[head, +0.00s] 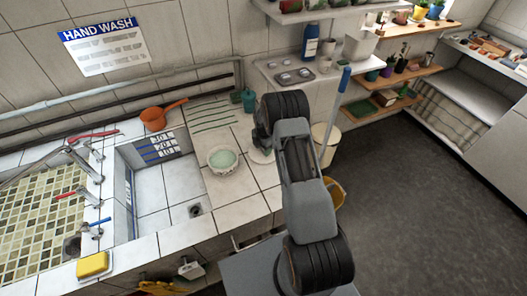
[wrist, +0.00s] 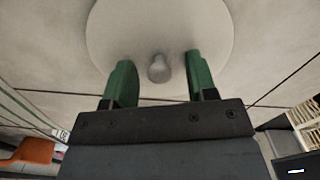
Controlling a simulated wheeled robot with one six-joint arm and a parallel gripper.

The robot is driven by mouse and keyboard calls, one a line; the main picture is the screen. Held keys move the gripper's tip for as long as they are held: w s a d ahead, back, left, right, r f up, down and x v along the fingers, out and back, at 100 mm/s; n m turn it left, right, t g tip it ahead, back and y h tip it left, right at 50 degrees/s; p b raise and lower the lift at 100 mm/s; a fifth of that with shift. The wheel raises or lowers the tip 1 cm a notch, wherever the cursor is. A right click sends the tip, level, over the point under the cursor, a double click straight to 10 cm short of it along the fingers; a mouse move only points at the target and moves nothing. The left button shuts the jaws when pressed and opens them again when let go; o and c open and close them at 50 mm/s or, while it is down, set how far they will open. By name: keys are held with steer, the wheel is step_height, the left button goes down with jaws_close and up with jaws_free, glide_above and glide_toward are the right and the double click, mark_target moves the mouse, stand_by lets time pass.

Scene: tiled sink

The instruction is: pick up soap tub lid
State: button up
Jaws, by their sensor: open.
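The soap tub lid (wrist: 158,30) is a pale round disc with a small grey knob (wrist: 157,70) at its middle. It lies on the tiled counter, and in the head view the lid (head: 261,156) is partly covered by my arm. My gripper (wrist: 159,62) is open, with one green finger on each side of the knob and gaps showing on both sides. Whether the fingertips touch the lid's top, I cannot tell. The soap tub (head: 222,161), a white bowl with pale green contents, stands just left of the lid.
The sunken sink basin (head: 165,190) is left of the tub. An orange pan (head: 153,118) and a dark green bottle (head: 249,100) stand behind. A blue-handled brush (head: 344,80) and a cream bin (head: 325,142) are right of my arm. A yellow sponge (head: 93,265) lies front left.

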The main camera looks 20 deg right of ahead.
steer(key=shift+c, duration=0.5)
jaws_close()
steer(key=shift+r, duration=0.15)
